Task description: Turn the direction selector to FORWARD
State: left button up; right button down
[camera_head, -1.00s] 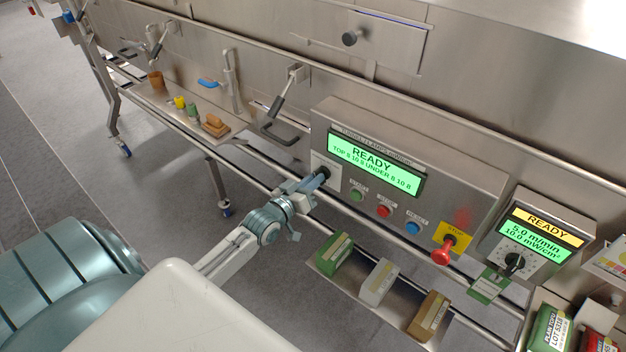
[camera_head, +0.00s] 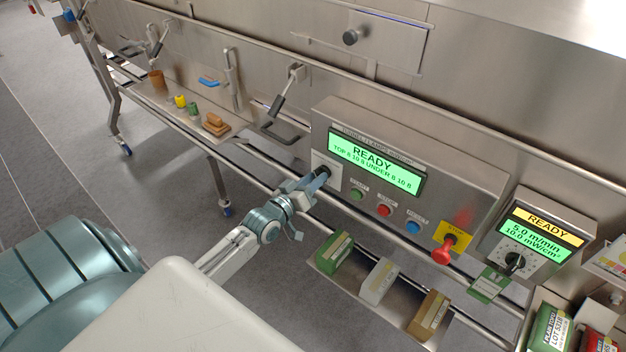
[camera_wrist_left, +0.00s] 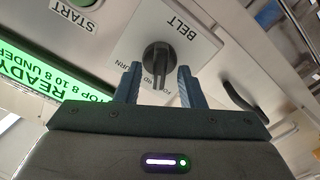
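The direction selector is a black knob (camera_wrist_left: 157,58) on a white plate marked BELT (camera_wrist_left: 185,28), seen upside down in the left wrist view. Letters of the FORWARD label show beside the knob, partly covered by it and the fingers. My left gripper (camera_wrist_left: 157,82) is open, with one finger on each side of the knob and visible gaps between. In the head view the left gripper (camera_head: 312,184) is at the left end of the control box (camera_head: 460,185), mostly hiding the selector. My right gripper is not in view.
Green, red and blue buttons (camera_head: 384,210) sit right of the selector below a lit READY display (camera_head: 375,163). A red stop knob (camera_head: 443,252) sticks out further right. A tray with small boxes (camera_head: 379,281) hangs below. A rail (camera_head: 375,232) runs under the box.

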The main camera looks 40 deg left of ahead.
pick_arm(q)
jog(key=shift+s, duration=0.1)
jog(key=s+p, duration=0.4)
jog(key=s, duration=0.6)
jog(key=shift+s+a, duration=0.3)
jog(key=shift+a, duration=0.1)
